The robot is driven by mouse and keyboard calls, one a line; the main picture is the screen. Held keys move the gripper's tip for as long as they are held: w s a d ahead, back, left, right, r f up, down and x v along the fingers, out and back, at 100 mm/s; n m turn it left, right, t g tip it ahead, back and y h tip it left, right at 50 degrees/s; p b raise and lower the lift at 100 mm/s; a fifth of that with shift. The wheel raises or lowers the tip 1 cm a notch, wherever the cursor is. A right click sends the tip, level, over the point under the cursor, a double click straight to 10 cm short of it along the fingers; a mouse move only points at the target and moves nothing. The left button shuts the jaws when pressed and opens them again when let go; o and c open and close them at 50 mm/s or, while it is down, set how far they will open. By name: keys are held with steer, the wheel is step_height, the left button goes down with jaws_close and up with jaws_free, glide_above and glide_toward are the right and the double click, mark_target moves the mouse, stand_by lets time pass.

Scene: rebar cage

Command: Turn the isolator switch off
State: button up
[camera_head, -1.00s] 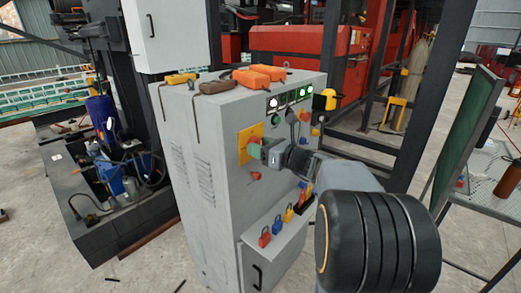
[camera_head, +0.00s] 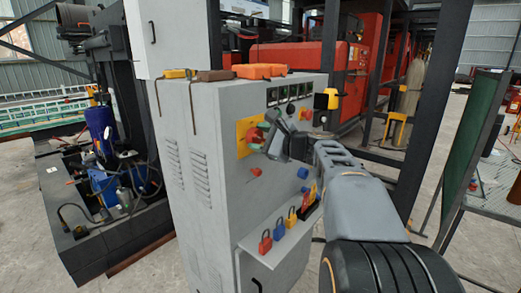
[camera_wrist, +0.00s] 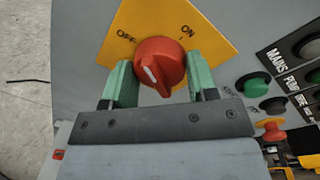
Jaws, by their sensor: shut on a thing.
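The isolator switch is a red rotary knob (camera_wrist: 160,62) on a yellow plate (camera_wrist: 215,40) marked OFF at left and ON at right. In the wrist view its white mark slants up and left, toward the OFF side. My gripper (camera_wrist: 159,72) has a green finger on each side of the knob and is shut on it. In the head view the knob (camera_head: 254,134) and yellow plate (camera_head: 242,127) are on the grey cabinet's front, partly hidden by my gripper (camera_head: 264,138).
The grey cabinet (camera_head: 213,210) carries several push buttons, a red mushroom button (camera_wrist: 272,131) and a black MAINS label (camera_wrist: 277,60). Orange cases (camera_head: 260,71) lie on top. A green board (camera_head: 470,140) stands at right.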

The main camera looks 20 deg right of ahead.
steer(key=n+b, duration=0.3)
steer(key=b, duration=0.1)
steer(key=shift+f+n+h, duration=0.25)
steer(key=shift+n+h, duration=0.05)
steer(key=shift+n, duration=0.1)
steer(key=shift+r+n+b, duration=0.15)
steer(key=shift+n+b, duration=0.75)
steer(key=shift+n, duration=0.1)
steer(key=o, duration=0.9)
steer(key=shift+r, duration=0.1)
steer(key=p+v, duration=0.1)
steer(key=v, duration=1.2)
steer(key=shift+s, duration=0.45)
